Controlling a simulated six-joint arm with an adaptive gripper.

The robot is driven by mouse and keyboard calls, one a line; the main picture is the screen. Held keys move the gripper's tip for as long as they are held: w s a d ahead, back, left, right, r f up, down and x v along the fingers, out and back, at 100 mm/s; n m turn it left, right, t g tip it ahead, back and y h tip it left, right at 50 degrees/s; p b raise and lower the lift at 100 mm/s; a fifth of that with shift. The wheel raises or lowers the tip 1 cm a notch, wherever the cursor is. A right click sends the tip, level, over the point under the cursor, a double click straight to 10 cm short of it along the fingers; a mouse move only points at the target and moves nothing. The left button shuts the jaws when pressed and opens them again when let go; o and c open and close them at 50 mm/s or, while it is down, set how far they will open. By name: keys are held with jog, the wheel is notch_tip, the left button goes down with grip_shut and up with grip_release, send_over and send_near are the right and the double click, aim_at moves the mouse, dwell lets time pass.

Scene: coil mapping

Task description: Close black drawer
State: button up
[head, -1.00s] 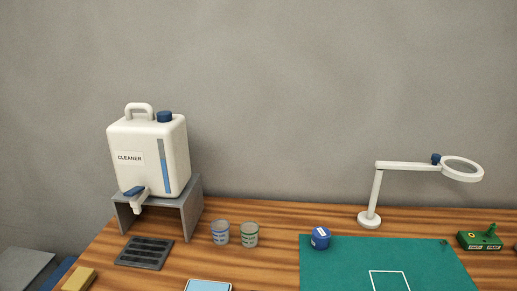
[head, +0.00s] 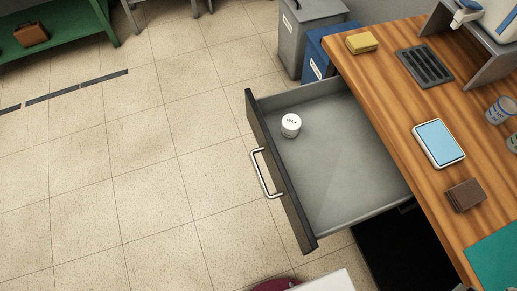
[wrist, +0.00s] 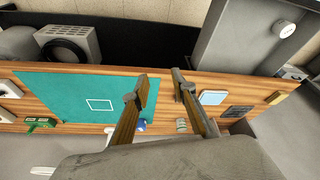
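The black drawer (head: 282,176) is pulled well out from the wooden workbench in the head view. It has a black front, a pale metal bar handle (head: 264,173) and a grey interior. A small white tin labelled WAX (head: 291,125) stands inside towards the back left. In the wrist view the open drawer (wrist: 235,42) shows at the upper right with the white tin (wrist: 283,28) in it. My gripper (wrist: 161,80) is open and empty, with its fingers apart above the bench. It is away from the drawer and touches nothing visible. The head view does not show it.
The bench top (head: 400,120) holds a yellow sponge (head: 361,42), black tray (head: 426,66), blue-topped scale (head: 439,143), brown block (head: 466,195) and green mat (head: 497,262). Grey and blue bins (head: 317,48) stand behind the drawer. The tiled floor (head: 130,190) before it is clear.

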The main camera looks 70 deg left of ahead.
jog(key=a+f+n+g, duration=0.2)
jog(key=a+f+n, duration=0.25)
jog(key=a, duration=0.55)
jog(key=n+h, duration=0.1)
jog(key=n, duration=0.9)
send_near(259, 174)
jog(key=shift+s+a+f+t, duration=0.1)
jog(key=shift+s+t, duration=0.1)
jog(key=shift+t, duration=0.1)
jog(key=shift+f, duration=0.1)
jog(key=shift+w+f, duration=0.25)
jog(key=shift+f, duration=1)
jog(key=shift+w+f, duration=0.2)
jog(key=shift+f, duration=1.05)
jog(key=shift+w+f, duration=0.25)
jog(key=shift+f, duration=1)
